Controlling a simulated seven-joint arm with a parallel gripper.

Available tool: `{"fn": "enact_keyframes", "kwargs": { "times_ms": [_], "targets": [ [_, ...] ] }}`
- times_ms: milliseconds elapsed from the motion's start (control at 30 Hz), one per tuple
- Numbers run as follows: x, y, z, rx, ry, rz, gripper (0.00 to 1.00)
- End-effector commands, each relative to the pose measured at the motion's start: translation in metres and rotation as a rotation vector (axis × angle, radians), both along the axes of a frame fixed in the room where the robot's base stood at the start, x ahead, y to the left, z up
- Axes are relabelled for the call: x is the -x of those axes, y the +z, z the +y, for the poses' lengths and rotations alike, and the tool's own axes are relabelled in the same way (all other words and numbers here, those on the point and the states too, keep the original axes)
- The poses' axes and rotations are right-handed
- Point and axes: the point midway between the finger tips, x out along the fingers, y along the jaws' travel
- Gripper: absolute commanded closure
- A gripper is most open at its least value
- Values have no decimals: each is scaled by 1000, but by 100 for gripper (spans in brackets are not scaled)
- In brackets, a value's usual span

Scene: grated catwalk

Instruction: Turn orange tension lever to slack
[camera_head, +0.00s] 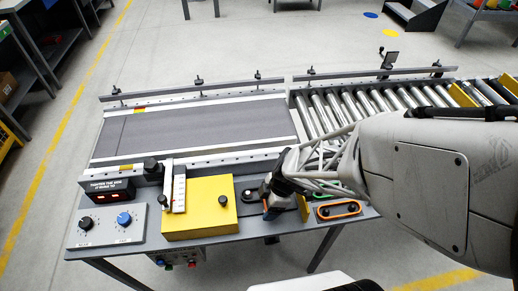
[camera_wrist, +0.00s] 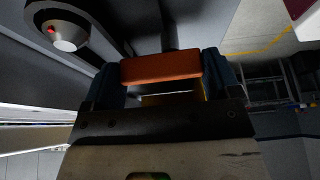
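The orange lever (camera_wrist: 160,68) shows in the wrist view as a short orange bar between the two blue fingers of my gripper (camera_wrist: 163,72). The fingers stand well apart, with the bar's ends at or very near their inner faces. I cannot tell whether they press on it. In the head view my gripper (camera_head: 272,205) is low over the front of the conveyor bench, right of the yellow box. A small orange patch (camera_head: 265,206) shows at its fingers; the rest of the lever is hidden. I cannot read any slack mark.
The yellow box (camera_head: 199,212) and a white upright piece (camera_head: 179,190) stand left of my gripper. A knob panel (camera_head: 106,224) is farther left. An orange-rimmed button panel (camera_head: 339,210) lies close on the right. The grey belt (camera_head: 195,130) behind is clear.

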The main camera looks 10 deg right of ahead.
Motion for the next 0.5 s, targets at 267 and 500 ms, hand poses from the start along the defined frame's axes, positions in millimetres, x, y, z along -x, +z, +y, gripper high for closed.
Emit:
{"fn": "enact_keyframes", "kwargs": {
  "times_ms": [267,500],
  "targets": [
    [0,0,0,0,-9,-2,41],
    [0,0,-1,0,-73,0,41]
  ]
}}
